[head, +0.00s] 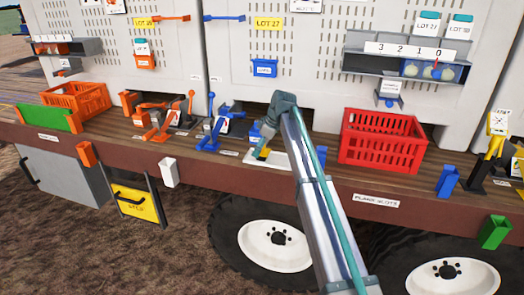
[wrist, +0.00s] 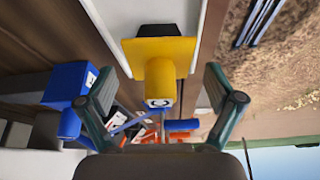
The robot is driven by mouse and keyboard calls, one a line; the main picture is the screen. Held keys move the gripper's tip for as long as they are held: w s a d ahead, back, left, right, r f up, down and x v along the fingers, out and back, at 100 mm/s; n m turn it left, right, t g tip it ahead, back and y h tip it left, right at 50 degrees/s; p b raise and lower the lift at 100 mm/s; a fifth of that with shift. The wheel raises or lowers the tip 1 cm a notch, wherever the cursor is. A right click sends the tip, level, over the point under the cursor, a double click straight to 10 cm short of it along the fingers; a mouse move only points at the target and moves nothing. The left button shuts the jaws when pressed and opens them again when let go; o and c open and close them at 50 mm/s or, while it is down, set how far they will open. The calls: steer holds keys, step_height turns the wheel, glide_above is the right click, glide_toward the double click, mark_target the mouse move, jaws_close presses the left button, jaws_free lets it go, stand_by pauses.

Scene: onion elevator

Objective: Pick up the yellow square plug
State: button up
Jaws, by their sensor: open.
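The yellow square plug (wrist: 160,52) shows in the wrist view as a flat square plate with a yellow stem that points toward my gripper. Its stem lies between the two fingers of my gripper (wrist: 158,88), with a gap on each side. My gripper is open and holds nothing. In the head view the plug (head: 263,154) shows as a small yellow patch on a white board (head: 297,160), partly hidden by my gripper (head: 261,146). A dark part shows behind the plug's plate in the wrist view.
A red crate (head: 383,140) stands right of my arm on the wooden deck. A blue stand (head: 214,135) and orange stands (head: 157,121) are to the left. The grey panel wall (head: 300,60) rises behind. The deck's front edge is close to the board.

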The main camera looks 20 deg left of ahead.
steer(key=shift+a+f, duration=0.2)
steer(key=shift+f, duration=0.3)
steer(key=shift+c, duration=0.2)
steer(key=c, duration=1.2)
steer(key=shift+r, duration=0.2)
